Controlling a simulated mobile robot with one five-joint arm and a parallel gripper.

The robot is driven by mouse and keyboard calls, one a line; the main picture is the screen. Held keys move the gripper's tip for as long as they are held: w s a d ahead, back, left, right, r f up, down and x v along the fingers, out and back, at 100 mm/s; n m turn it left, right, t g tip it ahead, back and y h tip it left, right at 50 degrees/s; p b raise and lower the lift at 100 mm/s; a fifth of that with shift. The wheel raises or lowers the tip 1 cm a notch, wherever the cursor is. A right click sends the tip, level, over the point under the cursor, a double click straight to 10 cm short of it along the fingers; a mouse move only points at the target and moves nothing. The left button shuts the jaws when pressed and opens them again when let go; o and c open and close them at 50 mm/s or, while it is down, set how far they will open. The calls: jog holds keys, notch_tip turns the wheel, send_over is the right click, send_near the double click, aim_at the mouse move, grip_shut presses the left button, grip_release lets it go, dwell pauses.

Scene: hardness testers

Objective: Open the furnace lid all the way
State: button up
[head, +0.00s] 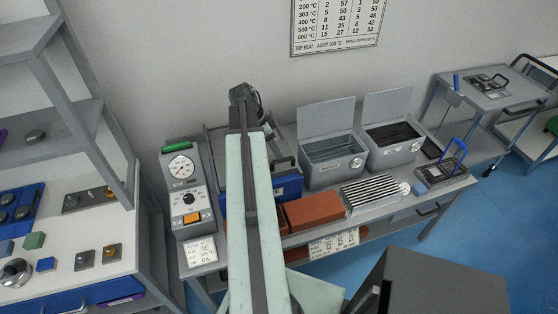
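The furnace (289,186) appears to be the blue-fronted box on the bench, largely hidden behind my arm. Its grey lid (281,148) shows to the right of my arm, with a dark handle (284,162) near its front right edge. How far the lid is raised I cannot tell. My gripper (244,93) is the dark end of my pale green arm, above the back of the furnace in the picture. Its fingers are not clearly visible, so neither their opening nor any contact with the lid can be told.
A gauge box (183,190) stands left of the furnace. Two grey tanks with raised lids (331,160) (393,145) stand right of it. Red-brown bricks (313,211) and a ribbed rack (372,195) lie in front. A left table (70,240) holds small blocks.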

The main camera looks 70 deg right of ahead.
jog(key=b+x, duration=0.2)
jog(key=x, duration=0.2)
jog(key=shift+r, duration=0.15)
grip_shut()
dwell(1.1)
